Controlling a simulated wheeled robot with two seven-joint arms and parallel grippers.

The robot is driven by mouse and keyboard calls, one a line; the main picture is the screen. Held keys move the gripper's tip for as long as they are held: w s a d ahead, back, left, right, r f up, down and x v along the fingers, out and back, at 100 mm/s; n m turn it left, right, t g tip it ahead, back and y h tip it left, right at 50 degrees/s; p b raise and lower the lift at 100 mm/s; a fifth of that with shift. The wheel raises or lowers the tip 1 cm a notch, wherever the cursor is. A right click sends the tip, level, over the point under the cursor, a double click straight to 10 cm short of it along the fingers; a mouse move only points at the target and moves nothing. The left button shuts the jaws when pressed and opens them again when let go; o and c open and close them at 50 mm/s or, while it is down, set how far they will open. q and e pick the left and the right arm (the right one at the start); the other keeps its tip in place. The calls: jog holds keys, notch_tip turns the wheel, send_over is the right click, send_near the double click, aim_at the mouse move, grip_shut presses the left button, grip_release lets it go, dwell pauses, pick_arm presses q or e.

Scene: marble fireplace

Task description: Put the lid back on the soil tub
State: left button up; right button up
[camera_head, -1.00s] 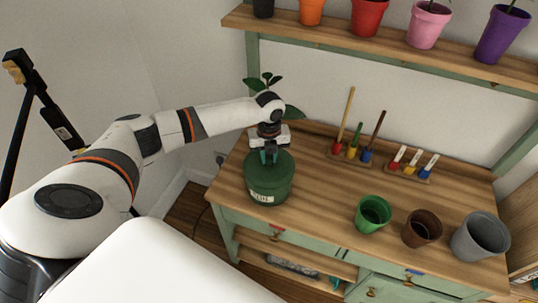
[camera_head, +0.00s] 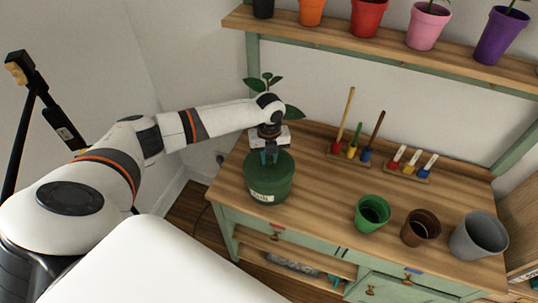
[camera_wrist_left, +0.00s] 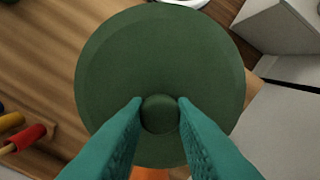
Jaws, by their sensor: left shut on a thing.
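The green soil tub (camera_head: 268,192) stands near the left end of the wooden bench, with a pale label on its front. The dark green round lid (camera_wrist_left: 160,60) is on top of the tub in the head view, and no gap shows between them. My left gripper (camera_head: 269,157) is above the tub, pointing down. In the left wrist view its teal fingers (camera_wrist_left: 160,112) are shut on the lid's round knob (camera_wrist_left: 159,113). The tub's inside is hidden under the lid. My right gripper is not in view.
A green pot (camera_head: 372,213), a brown pot (camera_head: 421,227) and a grey pot (camera_head: 479,236) stand to the right on the bench (camera_head: 320,188). Hand tools stand in racks (camera_head: 352,155) at the back. A leafy plant (camera_head: 267,80) is behind my wrist. A shelf (camera_head: 390,42) holds coloured pots above.

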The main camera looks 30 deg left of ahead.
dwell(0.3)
pick_arm(q)
jog(key=o, duration=1.1)
jog(key=shift+c, duration=0.2)
jog(key=shift+o, duration=0.3)
jog(key=o, duration=0.4)
jog(key=shift+r+p, duration=3.45)
jog(key=shift+r, duration=0.05)
grip_shut()
